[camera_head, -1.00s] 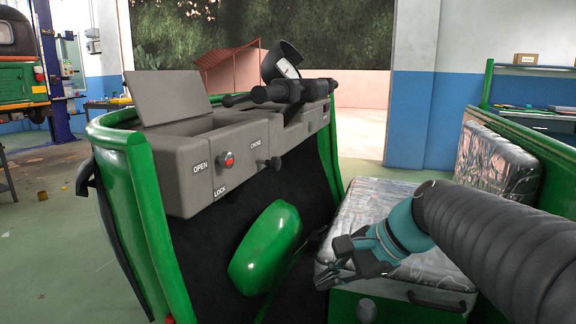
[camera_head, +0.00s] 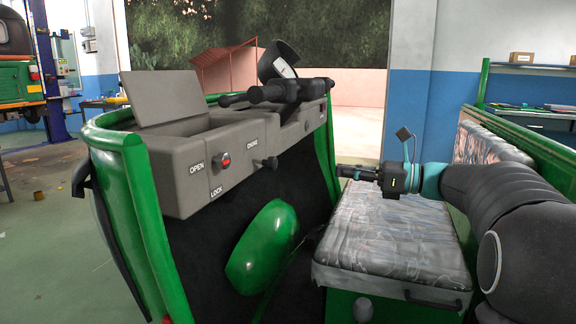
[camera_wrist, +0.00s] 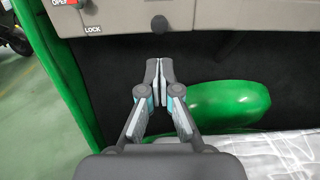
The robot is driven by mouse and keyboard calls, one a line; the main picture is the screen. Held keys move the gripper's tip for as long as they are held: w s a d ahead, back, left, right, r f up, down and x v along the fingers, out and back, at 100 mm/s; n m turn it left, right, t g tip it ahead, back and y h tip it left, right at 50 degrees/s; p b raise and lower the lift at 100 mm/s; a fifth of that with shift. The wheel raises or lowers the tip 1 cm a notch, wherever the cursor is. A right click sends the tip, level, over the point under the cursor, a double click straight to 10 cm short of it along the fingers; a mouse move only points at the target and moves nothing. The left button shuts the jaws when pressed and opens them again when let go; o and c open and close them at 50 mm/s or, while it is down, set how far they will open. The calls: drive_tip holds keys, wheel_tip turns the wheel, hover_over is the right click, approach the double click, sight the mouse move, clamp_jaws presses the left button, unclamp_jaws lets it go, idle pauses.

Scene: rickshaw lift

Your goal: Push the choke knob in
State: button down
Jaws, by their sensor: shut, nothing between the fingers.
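The choke knob (camera_head: 267,163) is a dark round knob on a short stem, standing out from the grey dashboard (camera_head: 235,150) just below the CHOKE label. In the wrist view the knob (camera_wrist: 159,24) shows at the top centre, beyond my fingertips. My gripper (camera_head: 341,171) is over the seat, right of the knob and apart from it, pointing left toward the dashboard. In the wrist view my gripper's fingers (camera_wrist: 159,68) are shut with nothing between them.
A red-centred lock knob (camera_head: 222,162) sits left of the choke knob. Handlebars (camera_head: 275,92) rise above the dashboard. A green rounded cover (camera_head: 265,245) is below. The patterned seat (camera_head: 385,240) lies under my arm. The space between gripper and knob looks clear.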

sight(276, 163)
drive_tip(key=shift+a, duration=0.1)
drive_tip(key=x, duration=1.4)
drive_tip(key=shift+r, duration=0.1)
